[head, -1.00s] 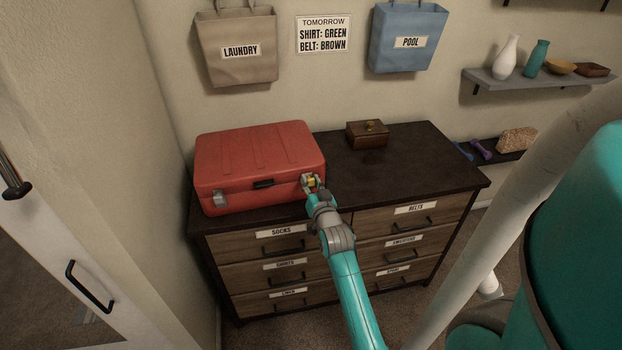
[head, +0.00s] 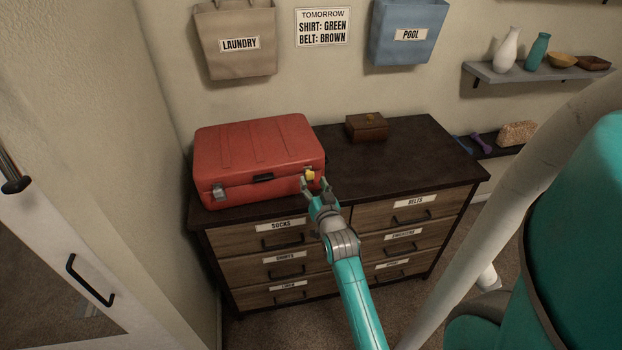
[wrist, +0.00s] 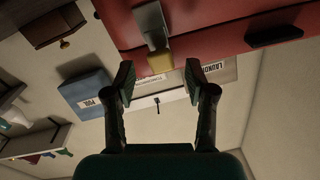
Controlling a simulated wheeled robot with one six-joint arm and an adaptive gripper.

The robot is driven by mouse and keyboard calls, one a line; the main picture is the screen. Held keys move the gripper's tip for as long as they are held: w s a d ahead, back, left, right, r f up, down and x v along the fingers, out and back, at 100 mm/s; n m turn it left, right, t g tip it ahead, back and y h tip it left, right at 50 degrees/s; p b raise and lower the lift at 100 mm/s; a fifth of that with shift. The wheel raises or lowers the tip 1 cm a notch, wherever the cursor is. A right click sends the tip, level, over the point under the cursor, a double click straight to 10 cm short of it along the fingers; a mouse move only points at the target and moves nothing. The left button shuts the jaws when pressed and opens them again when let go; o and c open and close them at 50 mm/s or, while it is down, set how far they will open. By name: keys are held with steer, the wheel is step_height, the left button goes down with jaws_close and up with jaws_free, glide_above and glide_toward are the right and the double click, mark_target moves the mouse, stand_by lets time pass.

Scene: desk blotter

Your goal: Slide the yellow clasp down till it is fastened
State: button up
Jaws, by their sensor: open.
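The red suitcase (head: 258,158) lies on the dresser top, with a black handle (head: 263,178) at the middle of its front. The yellow clasp (head: 310,175) is on the front near its right end. In the wrist view the clasp (wrist: 159,61) shows at the end of a grey metal plate (wrist: 150,22) on the red case. My gripper (head: 313,184) is in front of the clasp, open and empty. In the wrist view its two fingers (wrist: 160,78) are spread on either side of the clasp, apart from it. A silver latch (head: 218,192) is at the case's left.
A small wooden box (head: 367,127) stands at the back of the dresser (head: 400,165), right of the suitcase. The dresser top between and right of them is clear. A laundry bag (head: 236,42) and a pool bag (head: 409,32) hang on the wall.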

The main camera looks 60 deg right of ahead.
steer(key=v, duration=0.8)
steer(key=shift+s+a, duration=0.25)
steer(key=s+a+f+n+t+y, duration=0.1)
steer(key=s+a+f+n+y, duration=0.2)
steer(key=a, duration=0.8)
steer(key=s+a+f+n+t+y, duration=0.1)
steer(key=s+a+f+n+y, duration=0.15)
steer(key=a, duration=0.85)
steer(key=s+a+r+n+y, duration=0.4)
steer(key=s+a+n+y, duration=0.2)
steer(key=s+a, duration=0.8)
steer(key=s+y, duration=0.1)
steer(key=s, duration=0.1)
steer(key=shift+s+r+n, duration=0.25)
steer(key=shift+s+n, duration=0.05)
steer(key=shift+n, duration=0.05)
steer(key=shift+a+y, duration=0.1)
steer(key=shift+y, duration=0.15)
stand_by(1.4)
